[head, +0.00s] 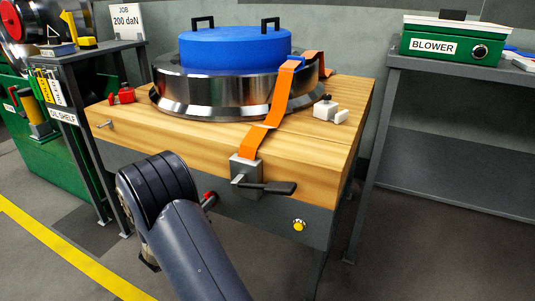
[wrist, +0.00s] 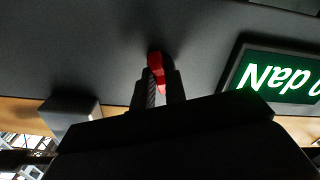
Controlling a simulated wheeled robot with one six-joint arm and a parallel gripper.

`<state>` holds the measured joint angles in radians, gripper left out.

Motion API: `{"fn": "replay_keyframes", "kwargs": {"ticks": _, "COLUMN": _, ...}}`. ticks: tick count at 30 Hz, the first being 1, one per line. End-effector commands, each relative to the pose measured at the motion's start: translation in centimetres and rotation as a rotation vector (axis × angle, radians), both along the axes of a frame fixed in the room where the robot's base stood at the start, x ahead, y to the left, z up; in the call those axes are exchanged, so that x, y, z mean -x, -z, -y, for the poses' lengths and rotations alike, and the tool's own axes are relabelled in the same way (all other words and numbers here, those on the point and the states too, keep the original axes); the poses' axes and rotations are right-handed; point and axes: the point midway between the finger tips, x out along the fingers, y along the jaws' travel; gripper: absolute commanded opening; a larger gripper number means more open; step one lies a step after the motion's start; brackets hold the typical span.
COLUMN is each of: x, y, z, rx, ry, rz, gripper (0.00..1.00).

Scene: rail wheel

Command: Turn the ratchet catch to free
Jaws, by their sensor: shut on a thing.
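The grey ratchet block (head: 246,170) sits on the front edge of the wooden table, at the lower end of the orange strap (head: 272,122). A black handle (head: 268,187) sticks out of the block to the right. A small red catch (head: 209,196) shows below the table edge, left of the block, beside my arm. In the wrist view, my gripper (wrist: 157,82) is shut on the red catch (wrist: 156,66), with its fingers on either side. In the head view, my arm hides the gripper. I cannot tell the catch's turned position.
The strap crosses a metal wheel (head: 205,92) with a blue top (head: 232,48) on the wooden table (head: 160,138). A yellow button (head: 299,225) is on the table's front. A lit green display (wrist: 280,77) is right of the gripper. Grey shelves (head: 450,135) stand at right.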

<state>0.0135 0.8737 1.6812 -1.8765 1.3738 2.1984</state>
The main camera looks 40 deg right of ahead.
Motion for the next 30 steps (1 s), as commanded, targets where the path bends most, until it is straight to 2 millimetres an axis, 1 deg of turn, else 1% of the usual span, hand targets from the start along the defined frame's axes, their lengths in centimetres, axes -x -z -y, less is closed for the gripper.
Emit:
{"fn": "replay_keyframes", "kwargs": {"ticks": 11, "x": 0.12, "y": 0.18, "z": -0.01, "rx": -0.014, "ry": 0.002, "rz": 0.027, "gripper": 0.00}}
{"fn": "replay_keyframes", "kwargs": {"ticks": 14, "x": 0.12, "y": 0.18, "z": -0.01, "rx": -0.040, "ry": 0.001, "rz": 0.098, "gripper": 0.00}}
{"fn": "replay_keyframes", "kwargs": {"ticks": 19, "x": 0.13, "y": 0.19, "z": -0.01, "rx": -0.105, "ry": 0.002, "rz": 0.279, "gripper": 0.00}}
{"fn": "replay_keyframes", "kwargs": {"ticks": 23, "x": 0.13, "y": 0.20, "z": 0.00, "rx": -0.137, "ry": 0.002, "rz": 0.367, "gripper": 0.00}}
{"fn": "replay_keyframes", "kwargs": {"ticks": 24, "x": 0.13, "y": 0.20, "z": 0.00, "rx": -0.135, "ry": 0.002, "rz": 0.363, "gripper": 0.16}}
{"fn": "replay_keyframes", "kwargs": {"ticks": 30, "x": 0.07, "y": 0.11, "z": -0.01, "rx": -0.133, "ry": 0.002, "rz": 0.361, "gripper": 0.32}}
